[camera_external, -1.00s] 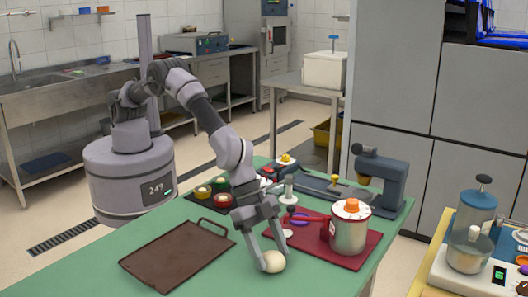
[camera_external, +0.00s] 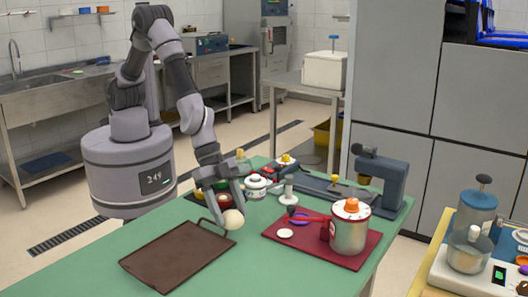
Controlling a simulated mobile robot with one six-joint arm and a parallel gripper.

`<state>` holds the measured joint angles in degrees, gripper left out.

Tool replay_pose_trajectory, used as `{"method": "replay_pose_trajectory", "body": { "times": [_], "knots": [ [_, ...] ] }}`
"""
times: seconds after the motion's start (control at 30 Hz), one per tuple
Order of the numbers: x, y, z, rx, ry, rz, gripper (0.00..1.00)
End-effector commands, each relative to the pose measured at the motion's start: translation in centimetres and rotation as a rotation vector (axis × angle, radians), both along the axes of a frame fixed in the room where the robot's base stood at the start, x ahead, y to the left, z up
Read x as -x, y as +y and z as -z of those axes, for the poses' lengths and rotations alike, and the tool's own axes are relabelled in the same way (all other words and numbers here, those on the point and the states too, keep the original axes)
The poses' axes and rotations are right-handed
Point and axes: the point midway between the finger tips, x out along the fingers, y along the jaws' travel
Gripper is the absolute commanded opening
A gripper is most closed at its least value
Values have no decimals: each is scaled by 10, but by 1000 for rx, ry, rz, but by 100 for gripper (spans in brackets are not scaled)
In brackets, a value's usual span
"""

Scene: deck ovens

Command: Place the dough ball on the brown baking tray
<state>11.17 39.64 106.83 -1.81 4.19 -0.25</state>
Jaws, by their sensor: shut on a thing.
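The pale dough ball (camera_external: 233,219) is in my gripper (camera_external: 229,212), which is shut on it. The ball is close to the right end of the brown baking tray (camera_external: 168,262), near the tray's handle, and appears to be above the table. The tray lies flat and empty on the green table. My gripper's fingers hide part of the tray's handle area and some items behind.
A red tray (camera_external: 345,256) with a metal canister (camera_external: 349,230) and small items stands on the right of the green table (camera_external: 285,272). Behind my gripper are several small pots. A blue-grey machine (camera_external: 381,187) stands at the back right.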

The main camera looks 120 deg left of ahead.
Motion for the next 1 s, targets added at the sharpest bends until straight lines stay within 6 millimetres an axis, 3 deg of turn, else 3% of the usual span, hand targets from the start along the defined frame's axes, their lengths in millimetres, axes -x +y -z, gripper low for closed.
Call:
{"method": "replay_pose_trajectory", "body": {
  "times": [0.13,0.27,0.43,0.6,0.67,0.77,1.0],
  "knots": [
    [21,-5,-1,5,3,7,19],
    [57,-29,2,18,11,29,19],
    [131,-59,0,28,16,59,19],
    [199,-63,-7,8,9,79,19],
    [212,-62,-9,2,4,82,19],
    [213,-63,-8,-5,-2,83,19],
    [143,-95,0,-3,-3,81,19]
  ]
}}
